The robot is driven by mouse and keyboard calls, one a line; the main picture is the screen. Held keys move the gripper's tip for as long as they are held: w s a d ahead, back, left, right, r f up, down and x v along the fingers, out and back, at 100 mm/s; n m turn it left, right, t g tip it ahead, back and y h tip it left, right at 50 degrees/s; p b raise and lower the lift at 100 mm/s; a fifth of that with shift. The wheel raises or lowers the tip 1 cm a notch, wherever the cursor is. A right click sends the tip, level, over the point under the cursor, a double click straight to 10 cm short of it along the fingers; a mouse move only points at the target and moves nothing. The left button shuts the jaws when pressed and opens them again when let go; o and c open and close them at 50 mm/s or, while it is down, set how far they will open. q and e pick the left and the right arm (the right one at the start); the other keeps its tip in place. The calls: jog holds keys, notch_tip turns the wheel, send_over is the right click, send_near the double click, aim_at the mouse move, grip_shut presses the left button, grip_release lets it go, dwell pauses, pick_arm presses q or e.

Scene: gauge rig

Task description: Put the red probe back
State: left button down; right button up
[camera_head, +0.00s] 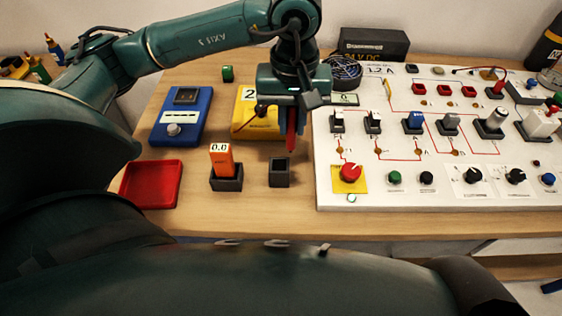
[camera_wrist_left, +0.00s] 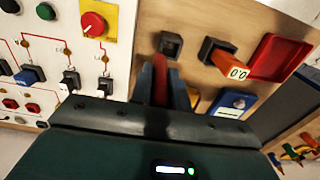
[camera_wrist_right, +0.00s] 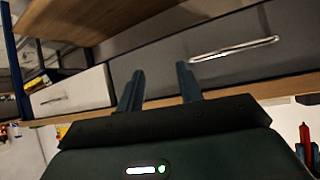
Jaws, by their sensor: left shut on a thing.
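The red probe (camera_head: 291,130) hangs tip down from my left gripper (camera_head: 292,100), which is shut on it above the table. In the left wrist view the red probe (camera_wrist_left: 160,82) shows between the two fingers (camera_wrist_left: 160,80). A small dark square holder (camera_head: 280,173) with an open top stands on the table, just in front of and below the probe tip; it also shows in the left wrist view (camera_wrist_left: 171,44). The probe is apart from it. My right gripper (camera_wrist_right: 158,88) shows only in its wrist view, fingers apart and empty, facing drawers.
An orange meter (camera_head: 221,160) reading 0.0 stands in a dark holder left of the empty one. A red tray (camera_head: 152,185), a blue meter (camera_head: 181,115) and a yellow meter (camera_head: 246,128) are nearby. The white switch panel (camera_head: 400,158) borders the right side.

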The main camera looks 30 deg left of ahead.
pick_arm(q)
jog(key=shift+a+f+n+b, duration=0.15)
jog(key=shift+n+b, duration=0.15)
jog(key=shift+n, duration=0.25)
jog(key=shift+a+f+n+b, duration=0.15)
jog(key=shift+n+b, duration=0.15)
jog(key=shift+n, duration=0.25)
jog(key=f+n, duration=0.1)
jog(key=f, duration=0.2)
jog(key=a+f+n+b, duration=0.1)
jog(key=f+n, duration=0.1)
jog(key=f, duration=0.1)
jog(key=s+f+n, duration=0.1)
jog(key=f+n, duration=0.1)
jog(key=f, duration=0.1)
jog(key=shift+a, duration=0.15)
jog(key=shift+f+b, duration=0.15)
jog(key=shift+b, duration=0.3)
jog(key=c, duration=1.3)
grip_release()
jog(key=shift+c, duration=0.2)
pick_arm(e)
jog(key=shift+w+a+f+y, duration=0.35)
jog(key=shift+a+y, duration=0.05)
jog(key=shift+a, duration=0.2)
jog(key=shift+r, duration=0.1)
